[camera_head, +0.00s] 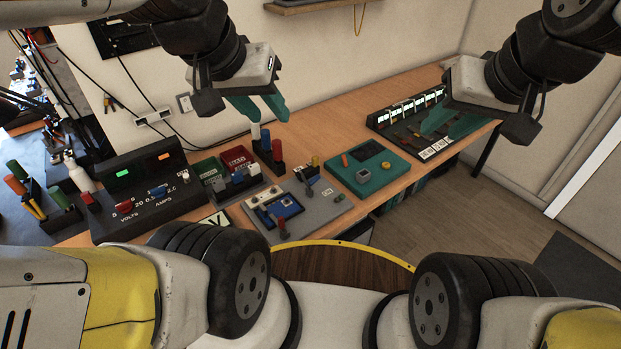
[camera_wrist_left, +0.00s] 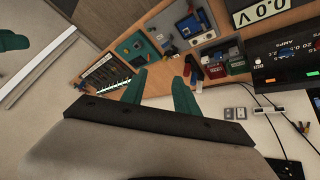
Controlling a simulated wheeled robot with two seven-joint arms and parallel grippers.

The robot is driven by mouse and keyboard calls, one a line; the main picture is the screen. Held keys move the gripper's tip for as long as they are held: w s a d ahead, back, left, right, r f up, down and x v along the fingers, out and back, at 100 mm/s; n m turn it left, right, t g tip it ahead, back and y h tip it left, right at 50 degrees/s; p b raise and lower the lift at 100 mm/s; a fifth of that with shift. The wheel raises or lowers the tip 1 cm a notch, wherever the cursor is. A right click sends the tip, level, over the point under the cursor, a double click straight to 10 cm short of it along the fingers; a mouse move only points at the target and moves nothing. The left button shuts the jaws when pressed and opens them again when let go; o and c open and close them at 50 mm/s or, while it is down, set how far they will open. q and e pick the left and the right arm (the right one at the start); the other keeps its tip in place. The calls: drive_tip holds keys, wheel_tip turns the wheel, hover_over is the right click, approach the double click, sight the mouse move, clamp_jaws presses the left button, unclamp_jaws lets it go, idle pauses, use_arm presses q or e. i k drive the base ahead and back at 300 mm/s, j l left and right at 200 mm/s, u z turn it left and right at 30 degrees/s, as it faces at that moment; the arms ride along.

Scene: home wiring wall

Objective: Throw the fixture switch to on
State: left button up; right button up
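A grey fixture board (camera_head: 325,211) lies on the wooden bench, with a small lever switch (camera_head: 306,178) near an "ON" label and a blue module on its left part. The lever is too small to tell its position for sure. The board also shows in the left wrist view (camera_wrist_left: 208,36). My left gripper (camera_head: 258,110) is open and empty, in the air above the back of the bench, behind the board and apart from it. Its teal fingers also show in the left wrist view (camera_wrist_left: 160,95). My right gripper (camera_head: 450,126) looks open and empty above the bench's right end.
A black power supply (camera_head: 150,195) stands at the left. Red and green boxes (camera_head: 236,157) and upright coloured handles (camera_head: 267,146) stand behind the board. A teal board (camera_head: 368,182) lies to its right, and a dark rack with lit strips (camera_head: 405,108) sits farther right.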

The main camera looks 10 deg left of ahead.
sight(342, 197)
drive_tip(key=l+u, duration=0.3)
drive_tip(key=l, duration=0.2)
drive_tip(key=k+l+u, duration=0.1)
drive_tip(key=l+u, duration=0.2)
drive_tip(key=l, duration=0.2)
drive_tip(key=k+l+u, duration=0.1)
drive_tip(key=l+u, duration=0.2)
drive_tip(key=l, duration=0.2)
